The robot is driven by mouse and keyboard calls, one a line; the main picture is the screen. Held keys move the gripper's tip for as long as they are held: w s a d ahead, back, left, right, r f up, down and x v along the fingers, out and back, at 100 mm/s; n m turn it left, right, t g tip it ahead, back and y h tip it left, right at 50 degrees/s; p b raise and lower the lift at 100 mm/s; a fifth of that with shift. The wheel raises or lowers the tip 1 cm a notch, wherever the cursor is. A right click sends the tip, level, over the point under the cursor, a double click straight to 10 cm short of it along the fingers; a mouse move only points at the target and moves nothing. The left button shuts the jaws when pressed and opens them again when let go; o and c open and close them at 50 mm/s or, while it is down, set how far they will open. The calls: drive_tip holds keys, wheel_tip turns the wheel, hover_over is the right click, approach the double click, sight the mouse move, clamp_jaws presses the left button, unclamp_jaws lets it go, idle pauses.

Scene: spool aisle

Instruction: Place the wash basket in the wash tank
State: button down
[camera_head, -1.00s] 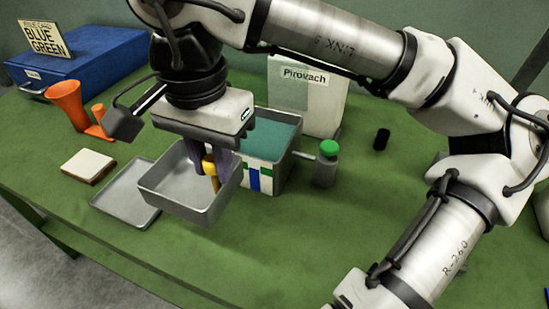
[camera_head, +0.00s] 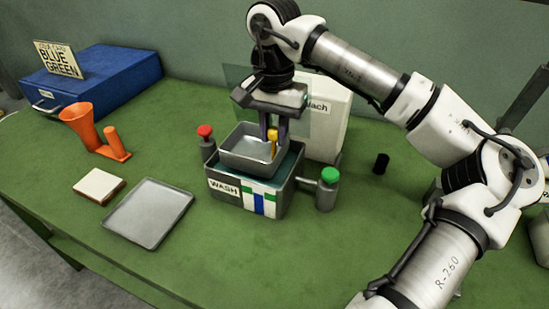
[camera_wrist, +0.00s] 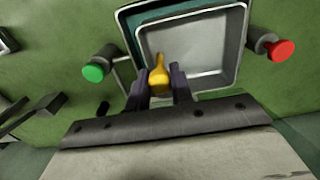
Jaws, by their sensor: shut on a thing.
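The wash basket (camera_head: 247,149) is a grey metal tray with a yellow grip tab (camera_head: 272,135) on its wall. My gripper (camera_head: 273,133) is shut on that tab; in the wrist view the fingers (camera_wrist: 160,84) stand on either side of it. The wash tank (camera_head: 232,195) is a grey box labelled WASH with teal liquid (camera_head: 287,168). The basket is over the tank's opening, roughly level, with its rim above the tank's rim. I cannot tell how deep its bottom sits. In the wrist view the basket (camera_wrist: 190,50) lies within the tank's outline, toward its right side.
A green-capped valve (camera_head: 329,176) stands right of the tank and a red-capped one (camera_head: 205,132) left. A white container (camera_head: 332,125) is close behind. A flat tray (camera_head: 148,212), a small white-topped block (camera_head: 98,185), an orange funnel stand (camera_head: 90,128) and a blue case (camera_head: 95,85) lie left.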

sight(275, 163)
wheel_tip(275, 163, down, 8)
drive_tip(key=shift+f+p, duration=0.1)
drive_tip(key=shift+p, duration=0.3)
drive_tip(key=shift+w+f+p, duration=0.1)
drive_tip(key=shift+p, duration=0.25)
drive_tip(key=shift+f, duration=0.2)
drive_tip(key=shift+f+b, duration=0.2)
drive_tip(key=shift+b, duration=0.2)
drive_tip(key=c, duration=1.3)
unclamp_jaws()
drive_tip(key=shift+o, duration=0.3)
drive_tip(key=shift+r, duration=0.1)
drive_tip(key=shift+r, duration=0.1)
wheel_tip(275, 163, up, 12)
drive_tip(key=shift+r, duration=0.1)
